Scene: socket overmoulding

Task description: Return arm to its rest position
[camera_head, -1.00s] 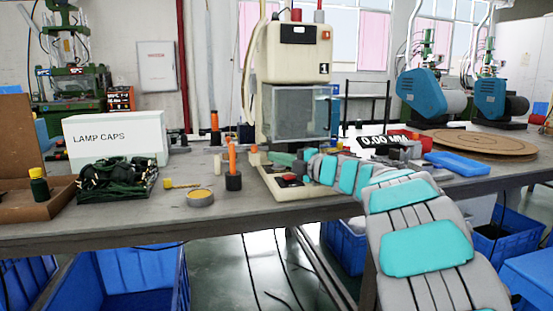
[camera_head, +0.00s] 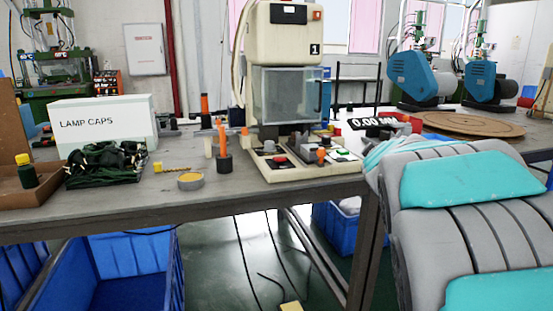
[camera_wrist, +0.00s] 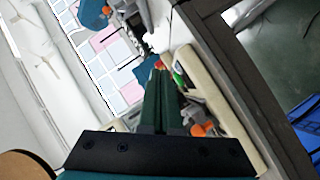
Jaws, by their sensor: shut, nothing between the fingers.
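My gripper (camera_wrist: 160,72) shows in the wrist view as two dark green fingers pressed together, shut and empty. The fingers point toward the cream machine base and the table edge, which look tilted in this view. In the head view my grey and turquoise arm fills the right side, in front of the table's right part. The gripper itself is hidden there. The press machine (camera_head: 285,50), marked 1, stands on the table to the left of my arm. Its base (camera_head: 283,175) carries a red button, a green button and an orange piece (camera_head: 321,154).
The workbench (camera_head: 130,202) holds a LAMP CAPS box (camera_head: 100,125), dark green cables (camera_head: 105,165), a yellow-topped round tin (camera_head: 190,181) and an orange upright tool (camera_head: 222,140). A round brown board (camera_head: 470,124) lies behind my arm. Blue bins (camera_head: 125,270) stand below.

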